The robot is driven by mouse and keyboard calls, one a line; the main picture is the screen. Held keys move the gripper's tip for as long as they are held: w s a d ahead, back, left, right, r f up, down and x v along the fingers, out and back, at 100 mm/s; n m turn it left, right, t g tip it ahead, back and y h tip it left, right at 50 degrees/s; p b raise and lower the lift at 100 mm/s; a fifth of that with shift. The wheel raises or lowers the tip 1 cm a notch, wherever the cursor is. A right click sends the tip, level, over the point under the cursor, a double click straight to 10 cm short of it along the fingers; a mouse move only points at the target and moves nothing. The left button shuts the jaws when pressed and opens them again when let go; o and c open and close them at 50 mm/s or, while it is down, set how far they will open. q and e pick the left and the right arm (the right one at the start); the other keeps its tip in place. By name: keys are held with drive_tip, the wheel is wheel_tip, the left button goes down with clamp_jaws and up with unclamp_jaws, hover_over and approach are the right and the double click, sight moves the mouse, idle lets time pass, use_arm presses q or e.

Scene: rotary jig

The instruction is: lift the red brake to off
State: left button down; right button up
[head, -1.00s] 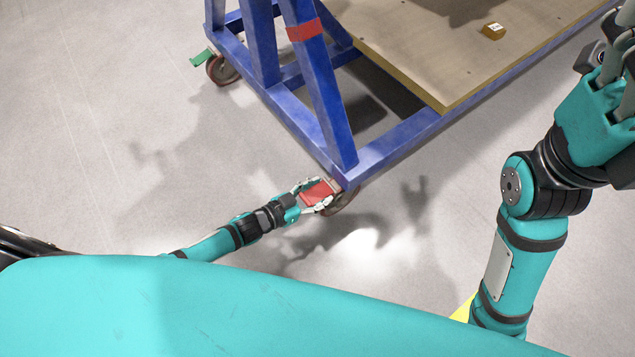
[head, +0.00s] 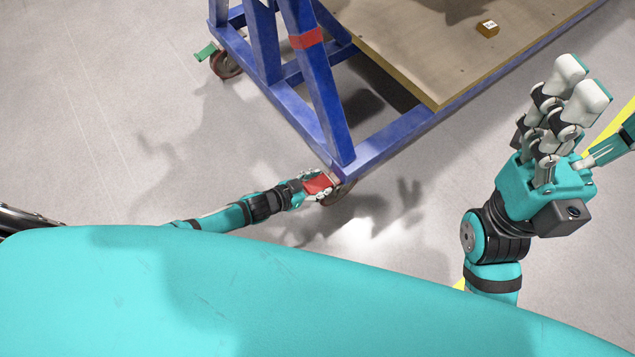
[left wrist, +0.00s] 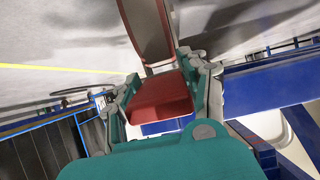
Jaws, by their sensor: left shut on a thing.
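The red brake (head: 318,185) is a small red pedal at the caster wheel (head: 340,192) under the near corner of the blue jig frame. My left gripper (head: 318,187) is shut on the red brake, with a finger on each side of it. In the left wrist view the red brake (left wrist: 160,97) sits between the fingers, with the wheel (left wrist: 147,30) just beyond it. My right gripper (head: 568,100) is raised at the right, away from the jig, with its pale fingers spread apart and nothing seen between them.
The blue frame (head: 400,140) carries a wooden board (head: 420,60) with a small labelled block (head: 487,28) on it. Another caster with a green pedal (head: 206,51) stands at the far left corner. The grey floor at the left is clear.

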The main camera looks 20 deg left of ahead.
use_arm(q)
drive_tip(key=c, duration=0.6)
unclamp_jaws()
drive_tip(key=shift+c, duration=0.2)
drive_tip(key=v, duration=1.2)
